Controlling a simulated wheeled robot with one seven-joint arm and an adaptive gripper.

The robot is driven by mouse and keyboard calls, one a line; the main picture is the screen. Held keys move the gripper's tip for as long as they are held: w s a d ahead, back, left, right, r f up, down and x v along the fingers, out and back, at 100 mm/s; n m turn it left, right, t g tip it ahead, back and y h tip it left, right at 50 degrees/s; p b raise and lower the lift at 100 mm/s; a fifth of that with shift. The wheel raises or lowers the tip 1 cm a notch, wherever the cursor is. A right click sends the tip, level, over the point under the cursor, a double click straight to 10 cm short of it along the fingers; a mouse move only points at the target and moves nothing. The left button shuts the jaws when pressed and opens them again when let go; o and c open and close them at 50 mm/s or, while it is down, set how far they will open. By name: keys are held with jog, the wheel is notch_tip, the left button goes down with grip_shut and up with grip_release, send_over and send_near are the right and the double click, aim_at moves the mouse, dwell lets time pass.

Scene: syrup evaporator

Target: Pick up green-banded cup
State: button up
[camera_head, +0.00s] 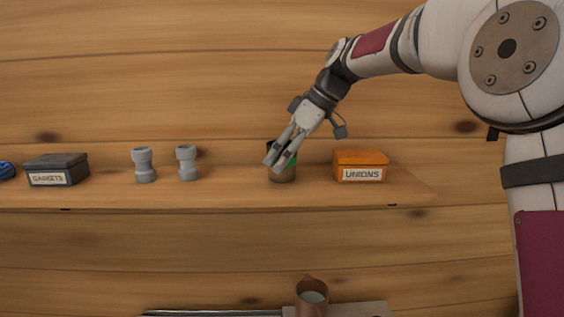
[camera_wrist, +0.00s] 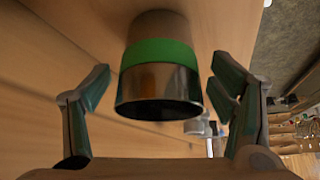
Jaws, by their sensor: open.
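The green-banded cup (camera_wrist: 158,83) is a metal cup with a green band around it. In the wrist view it sits between the two open fingers of my gripper (camera_wrist: 160,105), with a gap on each side. In the head view the cup (camera_head: 283,175) stands on the wall shelf, mostly hidden behind my gripper (camera_head: 279,162). My gripper reaches down to it from the upper right, and its fingers are apart. Whether any finger touches the cup cannot be told from the head view.
An orange box labelled UNIONS (camera_head: 360,164) stands just right of the cup on the shelf (camera_head: 230,190). Two grey fittings (camera_head: 144,165) and a dark box labelled GASKETS (camera_head: 57,170) stand to the left.

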jog(key=shift+w+a+f, duration=0.15)
jog(key=shift+a+f, duration=0.1)
jog(key=shift+f, duration=0.3)
jog(key=c, duration=1.3)
jog(key=shift+r, duration=0.1)
